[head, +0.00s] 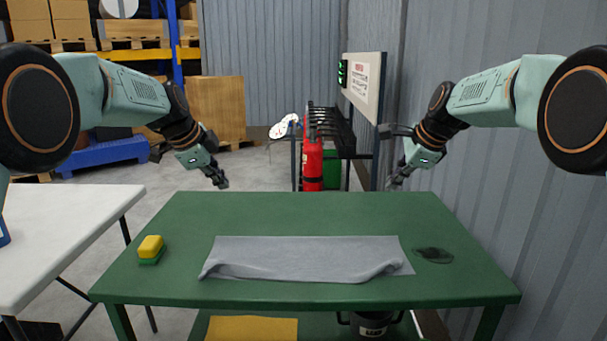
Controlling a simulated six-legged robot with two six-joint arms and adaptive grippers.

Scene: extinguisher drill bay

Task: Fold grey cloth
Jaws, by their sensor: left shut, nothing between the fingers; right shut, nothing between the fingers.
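The grey cloth (305,257) lies on the green table (300,215) as a long, wide strip, with a raised, rumpled fold along its front edge towards the right. Its left front corner looks slightly curled. My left gripper (221,183) is shut and empty, in the air above the table's back edge, up and behind the cloth's left end. My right gripper (394,183) is shut and empty, above the back edge on the right, behind the cloth's right end. Neither gripper touches the cloth.
A yellow and green sponge (150,248) sits on the table's left side. A white table (70,225) stands at left, a red extinguisher (312,160) behind. The table behind the cloth is clear.

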